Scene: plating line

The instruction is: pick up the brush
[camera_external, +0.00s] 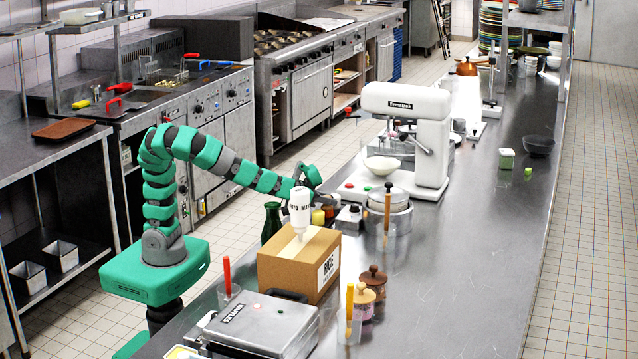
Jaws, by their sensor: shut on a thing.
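My gripper (304,184) is at the end of the green arm, above the cardboard box (277,268) marked RICE. It appears shut on a white lettered bottle (300,208), which hangs upside down with its narrow tip just over the box top; whether the tip touches is unclear. I cannot make out a brush for certain. Upright handles stand in clear holders: a red handle (227,275) at the left of the box, a yellow handle (350,302) at its front right, and an orange handle (387,208) farther back. Their lower ends are hard to make out.
A grey press (262,325) stands in front of the box. Two lidded jars (374,282) stand at its right. A dark green bottle (271,222) is behind it. A white stand mixer (405,130) stands farther back. The counter's right side is mostly clear.

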